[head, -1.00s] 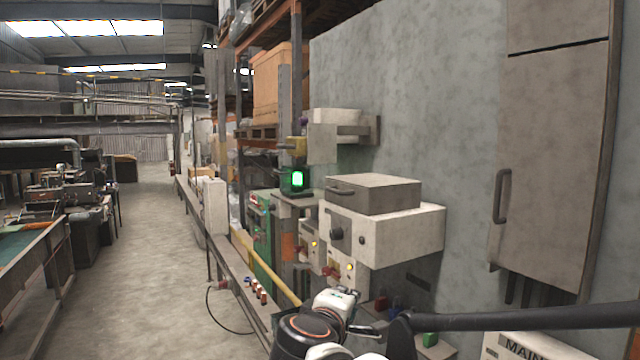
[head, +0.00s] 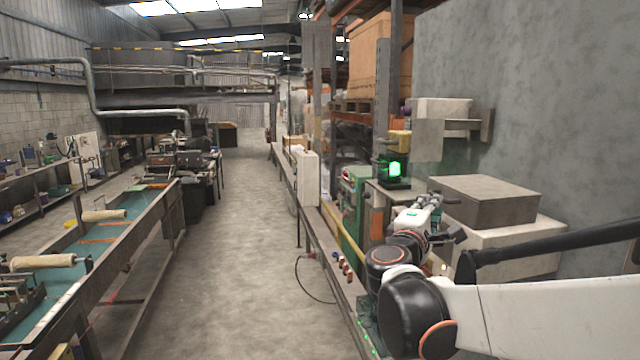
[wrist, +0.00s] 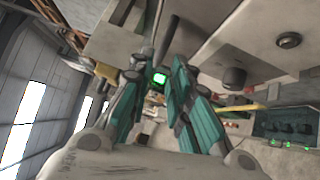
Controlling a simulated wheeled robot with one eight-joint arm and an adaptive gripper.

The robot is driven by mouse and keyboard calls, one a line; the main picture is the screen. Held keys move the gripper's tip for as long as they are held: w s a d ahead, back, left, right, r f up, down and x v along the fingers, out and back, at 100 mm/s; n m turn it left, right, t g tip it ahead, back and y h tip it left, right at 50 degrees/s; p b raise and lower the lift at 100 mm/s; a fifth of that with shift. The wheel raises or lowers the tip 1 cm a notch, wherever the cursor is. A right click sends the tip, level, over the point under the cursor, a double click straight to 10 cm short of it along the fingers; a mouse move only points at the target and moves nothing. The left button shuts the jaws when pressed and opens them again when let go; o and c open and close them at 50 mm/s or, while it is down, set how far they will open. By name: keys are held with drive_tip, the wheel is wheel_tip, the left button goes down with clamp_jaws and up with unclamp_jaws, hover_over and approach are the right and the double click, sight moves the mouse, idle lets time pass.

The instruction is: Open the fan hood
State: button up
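The hood, a grey-brown box-shaped cover (head: 490,203), sits on top of a white box (head: 545,240) at the right of the head view. It looks down and flat on the box. A bar handle on its front is largely hidden behind my gripper in the head view; a dark bar (wrist: 166,38), seemingly this handle, shows in the wrist view. My gripper (head: 432,205) is at the hood's front left side. In the wrist view my gripper (wrist: 158,72) has its teal fingers spread, with the bar near the gap between the tips. I cannot tell whether they touch.
A green-lit lamp unit (head: 394,170) stands just behind my gripper. A dark knob (wrist: 235,78) and a button (wrist: 288,40) stick out of the white box's face. A grey wall rises at the right. The aisle (head: 235,220) at the left is clear.

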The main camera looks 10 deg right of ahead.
drive_tip(key=shift+x, duration=2.7)
drive_tip(key=shift+c, duration=0.5)
clamp_jaws()
